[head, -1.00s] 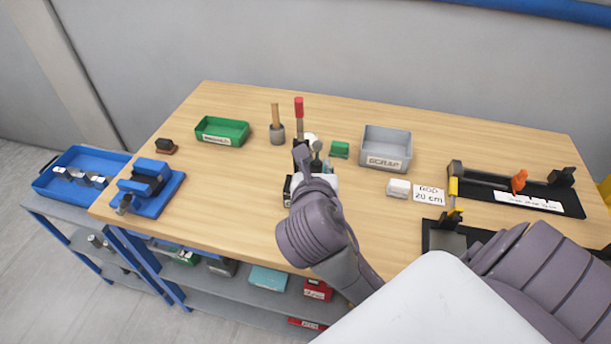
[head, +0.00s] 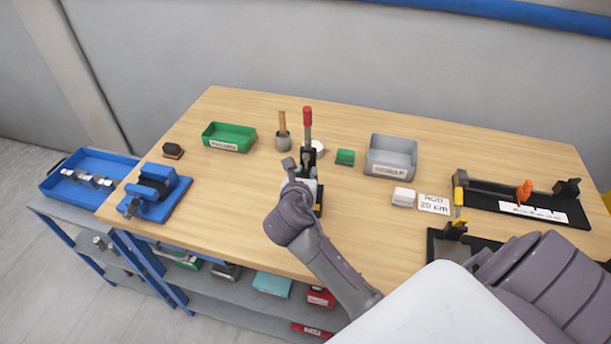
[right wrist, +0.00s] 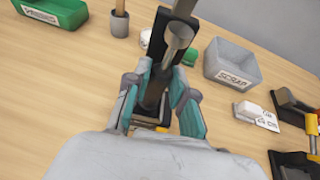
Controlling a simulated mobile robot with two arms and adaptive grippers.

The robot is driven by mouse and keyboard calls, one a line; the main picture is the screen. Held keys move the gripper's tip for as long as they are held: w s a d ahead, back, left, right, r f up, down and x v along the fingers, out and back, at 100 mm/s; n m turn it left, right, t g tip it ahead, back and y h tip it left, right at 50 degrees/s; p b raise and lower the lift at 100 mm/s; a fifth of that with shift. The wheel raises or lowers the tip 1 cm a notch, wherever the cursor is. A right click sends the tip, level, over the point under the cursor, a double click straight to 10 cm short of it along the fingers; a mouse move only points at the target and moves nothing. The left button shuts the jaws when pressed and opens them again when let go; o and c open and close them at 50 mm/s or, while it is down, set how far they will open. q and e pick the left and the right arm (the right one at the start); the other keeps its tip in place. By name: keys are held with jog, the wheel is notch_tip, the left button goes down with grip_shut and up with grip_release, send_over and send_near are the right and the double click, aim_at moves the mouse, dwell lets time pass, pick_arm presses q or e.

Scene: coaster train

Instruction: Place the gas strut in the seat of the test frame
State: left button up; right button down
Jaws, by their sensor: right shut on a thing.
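My right gripper (right wrist: 160,108) is shut on a dark and grey cylindrical piece (right wrist: 178,38), which looks like the gas strut. The piece stands up from between the teal-lined fingers and is tilted; its lower end is hidden by the fingers. In the head view the right gripper (head: 291,176) is at a small black stand with a red-handled lever (head: 307,118), which seems to be the test frame. The stand's black upright (right wrist: 180,15) is just behind the held piece. The seat is largely hidden, and I cannot tell whether the piece touches it. My left gripper is not in view.
A green tray (head: 229,137), a pot with a wooden handle (head: 283,142), a green block (head: 345,157) and a grey scrap bin (head: 391,157) stand behind. A blue fixture (head: 155,193) is at left. Black fixtures (head: 520,196) occupy the right. The bench between the blue fixture and stand is clear.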

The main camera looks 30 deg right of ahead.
jog(key=shift+f, duration=0.5)
jog(key=c, duration=1)
grip_release()
jog(key=shift+f, duration=0.15)
jog(key=b+v, duration=0.1)
jog(key=v, duration=1.1)
